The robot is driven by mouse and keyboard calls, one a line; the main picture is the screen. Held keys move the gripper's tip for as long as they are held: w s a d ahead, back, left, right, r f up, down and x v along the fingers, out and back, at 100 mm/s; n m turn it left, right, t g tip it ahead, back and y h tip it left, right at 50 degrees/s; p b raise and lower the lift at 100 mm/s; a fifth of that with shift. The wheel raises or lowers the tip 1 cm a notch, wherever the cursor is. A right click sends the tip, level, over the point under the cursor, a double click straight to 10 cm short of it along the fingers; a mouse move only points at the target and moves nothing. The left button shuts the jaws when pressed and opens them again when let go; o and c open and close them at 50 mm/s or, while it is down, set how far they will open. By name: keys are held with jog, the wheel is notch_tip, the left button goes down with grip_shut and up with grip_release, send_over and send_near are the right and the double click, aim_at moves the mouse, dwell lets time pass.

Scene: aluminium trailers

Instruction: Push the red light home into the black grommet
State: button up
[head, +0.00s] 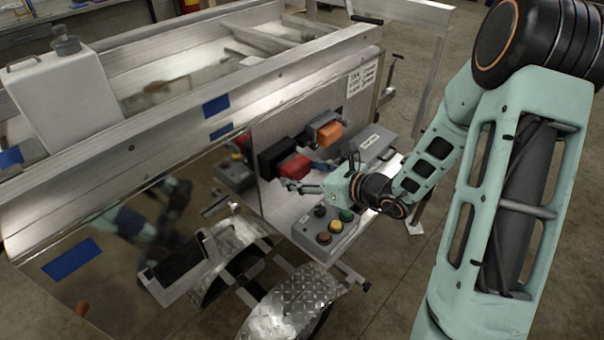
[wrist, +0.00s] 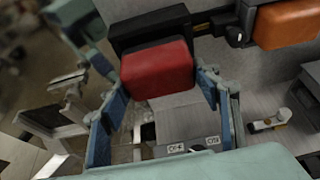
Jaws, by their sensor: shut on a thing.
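The red light (head: 294,167) is a rounded red block at the front face of the black grommet (head: 271,158), on the trailer's upright panel. In the wrist view the red light (wrist: 157,72) is between the two blue-grey fingers of my gripper (wrist: 163,84), one on each side, and the black grommet (wrist: 150,25) shows just behind and above it. My gripper (head: 299,177) is shut on the red light. The light looks touching or very close to the grommet. I cannot tell how deep it sits, as its back end is hidden.
An orange light (head: 329,133) is mounted to the right of the red one. A grey button box (head: 324,229) lies below my wrist, and a grey labelled box (head: 373,145) stands to the right. A white jug (head: 65,95) stands on the trailer at left.

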aim_at(292, 167)
jog(key=shift+w+a+b, duration=0.55)
jog(key=shift+w+a, duration=0.65)
jog(key=shift+a, duration=0.05)
jog(key=o, duration=1.3)
jog(key=shift+o, duration=0.2)
jog(key=shift+d, duration=0.1)
jog(key=v, duration=1.2)
